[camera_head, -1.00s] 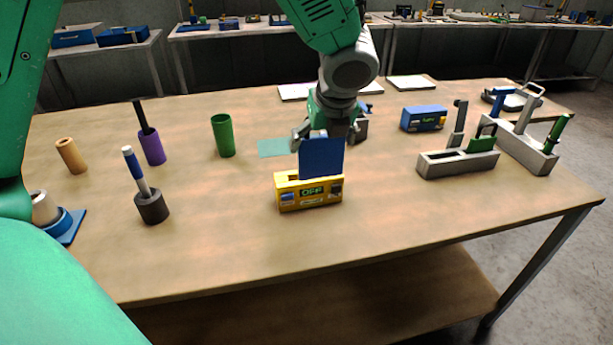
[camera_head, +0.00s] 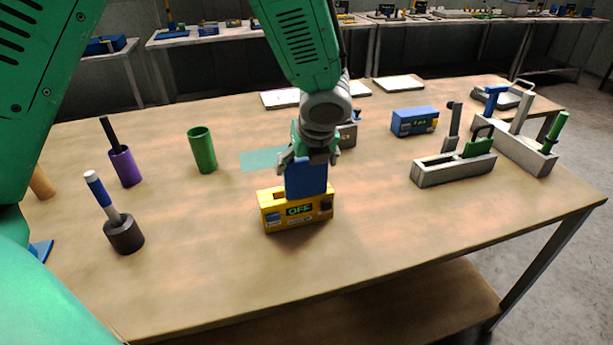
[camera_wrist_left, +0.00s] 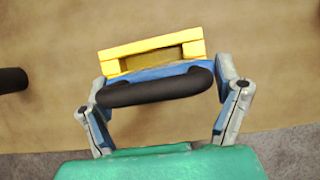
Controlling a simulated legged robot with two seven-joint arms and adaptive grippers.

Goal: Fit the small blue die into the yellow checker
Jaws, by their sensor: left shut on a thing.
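The small blue die (camera_head: 306,180) is a flat blue plate with a black handle (camera_wrist_left: 155,88), seen in the left wrist view. My left gripper (camera_head: 308,160) is shut on it and holds it upright. The yellow checker (camera_head: 297,212) is a box on the table with a display reading OFF. The die's lower edge overlaps the checker's top in the head view. In the left wrist view part of the checker's slot (camera_wrist_left: 152,61) shows open beside the die. Whether the die's lower edge is in the slot is hidden. My right gripper is not in view.
A green cup (camera_head: 202,150), a purple holder (camera_head: 125,167) and a dark holder with a blue-handled tool (camera_head: 124,234) stand to the left. A blue box (camera_head: 414,121) and grey trays (camera_head: 454,170) are to the right. The table (camera_head: 380,235) is clear in front of the checker.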

